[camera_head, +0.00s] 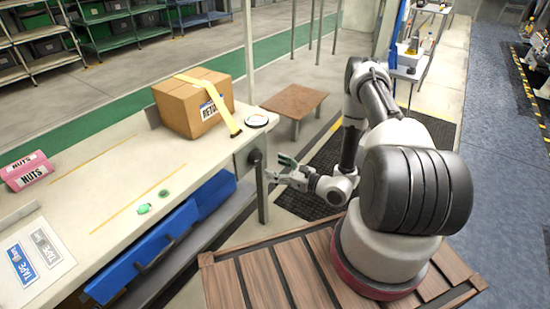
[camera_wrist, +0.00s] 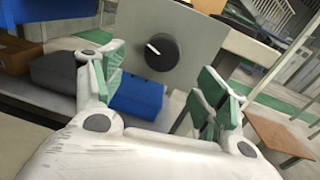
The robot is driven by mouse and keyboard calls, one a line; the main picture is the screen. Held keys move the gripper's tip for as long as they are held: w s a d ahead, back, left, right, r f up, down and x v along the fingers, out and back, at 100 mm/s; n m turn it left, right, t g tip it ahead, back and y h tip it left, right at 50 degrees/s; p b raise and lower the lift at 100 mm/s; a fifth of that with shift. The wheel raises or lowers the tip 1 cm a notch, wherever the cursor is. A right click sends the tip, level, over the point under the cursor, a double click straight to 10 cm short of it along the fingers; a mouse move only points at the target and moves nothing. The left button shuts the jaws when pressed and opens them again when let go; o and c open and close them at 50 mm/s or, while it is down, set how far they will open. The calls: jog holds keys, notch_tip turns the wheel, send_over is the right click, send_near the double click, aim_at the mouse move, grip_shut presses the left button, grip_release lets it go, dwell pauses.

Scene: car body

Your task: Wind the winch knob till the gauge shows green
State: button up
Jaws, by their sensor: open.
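The winch knob (camera_wrist: 161,52) is a round dark knob with a white pointer line, on a grey panel (camera_wrist: 195,40) at the bench end. In the head view the knob (camera_head: 255,157) shows on the panel below the bench top. My gripper (camera_head: 276,168) is open and empty, a short way from the knob. In the wrist view its green-padded fingers (camera_wrist: 158,92) stand apart, with the knob beyond them and between them, untouched. The gauge (camera_head: 256,121) is a round white dial with a dark rim on the bench corner; its reading is too small to tell.
A cardboard box (camera_head: 196,104) with yellow tape stands beside the gauge. A pink nuts box (camera_head: 27,171) and small green pieces (camera_head: 144,208) lie on the bench (camera_head: 110,185). Blue bins (camera_head: 150,250) sit under it. A low brown table (camera_head: 294,101) stands behind my gripper.

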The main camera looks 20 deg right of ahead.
aim_at(259, 160)
jog(key=shift+n, duration=0.9)
jog(key=x, duration=0.7)
jog(key=shift+w, duration=0.35)
jog(key=shift+c, duration=0.2)
jog(key=c, duration=1)
